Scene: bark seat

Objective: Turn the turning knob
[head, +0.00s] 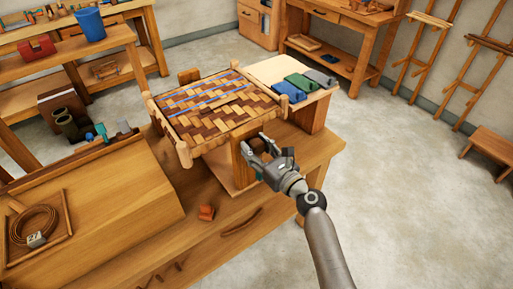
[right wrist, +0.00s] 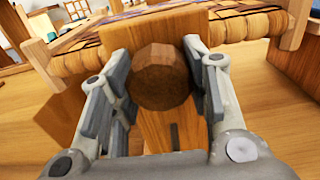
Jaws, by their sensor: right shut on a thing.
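The turning knob (right wrist: 162,77) is a dark brown, faceted wooden knob in the middle of the right wrist view. It sits at a wooden post below the edge of the woven seat frame (head: 187,146). My right gripper (head: 256,145) has its fingers on either side of the knob, shut on it; the fingers also show in the right wrist view (right wrist: 158,72). In the head view the fingers hide most of the knob. My left gripper is not in view.
The frame stands on a wooden workbench (head: 262,222). A small orange-brown block (head: 206,212) lies on the bench near its front. Blue, green and grey pieces lie on a pale board (head: 262,72) behind. A slanted wooden panel (head: 95,210) is at left. Open floor lies at right.

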